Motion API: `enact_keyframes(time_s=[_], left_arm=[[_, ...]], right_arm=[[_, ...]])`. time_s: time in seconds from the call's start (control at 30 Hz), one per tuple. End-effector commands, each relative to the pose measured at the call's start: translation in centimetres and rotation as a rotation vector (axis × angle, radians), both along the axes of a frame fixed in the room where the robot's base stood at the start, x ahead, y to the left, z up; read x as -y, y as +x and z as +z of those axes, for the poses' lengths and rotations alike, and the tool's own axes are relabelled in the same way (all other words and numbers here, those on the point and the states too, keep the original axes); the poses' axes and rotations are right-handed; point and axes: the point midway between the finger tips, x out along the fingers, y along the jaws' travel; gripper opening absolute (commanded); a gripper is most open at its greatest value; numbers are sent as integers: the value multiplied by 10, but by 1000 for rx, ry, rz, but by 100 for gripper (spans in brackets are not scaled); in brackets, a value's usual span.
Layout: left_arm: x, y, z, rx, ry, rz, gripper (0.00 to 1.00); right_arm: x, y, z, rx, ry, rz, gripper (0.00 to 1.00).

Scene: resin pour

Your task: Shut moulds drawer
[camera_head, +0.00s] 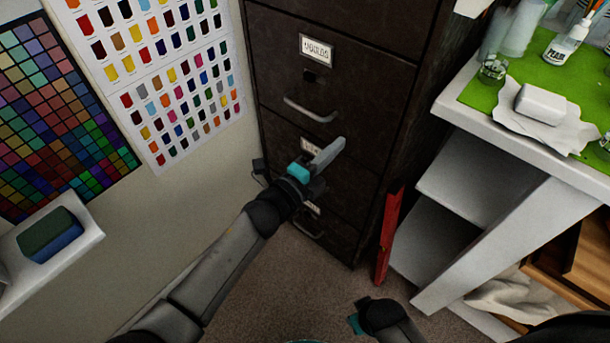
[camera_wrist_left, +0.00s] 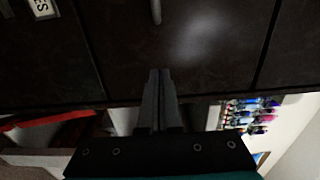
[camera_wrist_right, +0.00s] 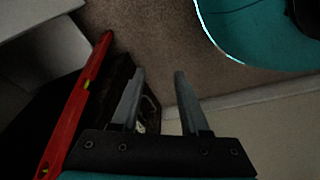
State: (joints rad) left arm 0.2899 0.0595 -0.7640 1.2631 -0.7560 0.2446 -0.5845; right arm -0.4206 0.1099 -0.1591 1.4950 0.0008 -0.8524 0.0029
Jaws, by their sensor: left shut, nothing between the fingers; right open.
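The moulds drawer (camera_head: 352,85) is in a dark filing cabinet in the head view, with a white label (camera_head: 317,48) that looks like "MOULDS" and a curved metal handle (camera_head: 310,112). Its front looks about level with the drawer fronts below; I see no clear gap. My left gripper (camera_head: 340,144) is shut and empty in front of the cabinet, just below that handle. In the left wrist view its fingers (camera_wrist_left: 160,74) point at a dark drawer front; contact cannot be told. My right gripper (camera_wrist_right: 158,74) is open and empty, low near the floor.
A red level (camera_head: 388,235) leans beside the cabinet; it also shows in the right wrist view (camera_wrist_right: 75,110). A white workbench (camera_head: 470,100) with a green mat (camera_head: 535,75) stands at right. Colour charts (camera_head: 170,80) hang on the left wall. Carpet (camera_head: 290,290) is clear before the cabinet.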

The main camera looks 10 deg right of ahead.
Motion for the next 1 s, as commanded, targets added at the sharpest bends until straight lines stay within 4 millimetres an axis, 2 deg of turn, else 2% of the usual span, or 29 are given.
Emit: enact_keyframes(time_s=[0.5,0.9,1.0], left_arm=[[-54,-42,-1,-3,2,0,0],[-63,-49,-1,0,1,0,0],[-68,-47,-7,-29,-2,18,0]], right_arm=[[21,-24,-32,-4,-22,3,45],[24,-28,-36,-1,-25,4,45],[24,-28,-36,-1,-25,4,45]])
